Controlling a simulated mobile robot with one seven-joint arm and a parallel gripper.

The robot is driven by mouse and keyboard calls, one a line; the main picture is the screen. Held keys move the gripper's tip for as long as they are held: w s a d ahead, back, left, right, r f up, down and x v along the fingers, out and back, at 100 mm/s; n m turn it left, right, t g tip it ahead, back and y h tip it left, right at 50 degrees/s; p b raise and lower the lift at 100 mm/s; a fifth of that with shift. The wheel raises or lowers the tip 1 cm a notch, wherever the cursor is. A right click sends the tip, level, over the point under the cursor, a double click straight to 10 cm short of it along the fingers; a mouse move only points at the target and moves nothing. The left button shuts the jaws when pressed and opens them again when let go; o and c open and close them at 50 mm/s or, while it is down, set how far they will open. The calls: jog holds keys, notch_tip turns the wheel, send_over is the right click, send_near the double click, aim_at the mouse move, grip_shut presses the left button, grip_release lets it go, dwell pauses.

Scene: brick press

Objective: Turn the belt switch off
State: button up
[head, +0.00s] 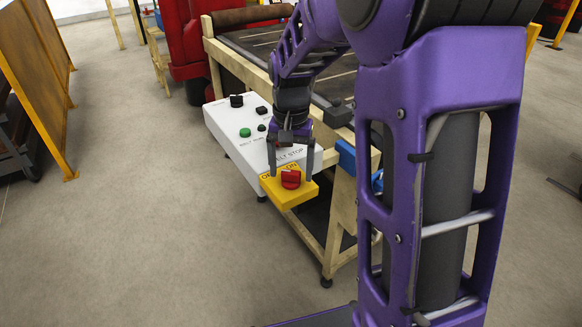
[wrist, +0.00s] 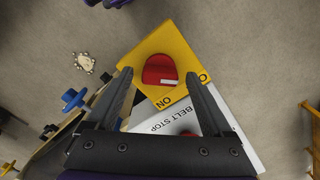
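The belt switch is a red rotary knob (head: 290,180) on a yellow plate (head: 283,200) at the near end of a white control box (head: 230,150). In the wrist view the red knob (wrist: 158,69) has a pale mark on its lower right part. An ON label is printed below it on the yellow plate (wrist: 152,43), and another label is partly hidden by a finger. My gripper (head: 291,173) is open, pointing down at the knob. In the wrist view my gripper (wrist: 160,73) has its fingers on either side of the knob, apart from it; the height gap is hard to judge.
The box carries a green button (head: 245,132) and several black knobs, with BELT STOP lettering near the plate. A wooden-framed conveyor (head: 335,230) stands close on the right. A yellow panel (head: 40,70) is at the left. The floor in front is clear.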

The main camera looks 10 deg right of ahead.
aim_at(291, 172)
jog(key=shift+r, duration=0.1)
notch_tip(291, 172, up, 17)
jog(key=p, duration=0.1)
dwell(0.4)
jog(key=shift+r, duration=0.1)
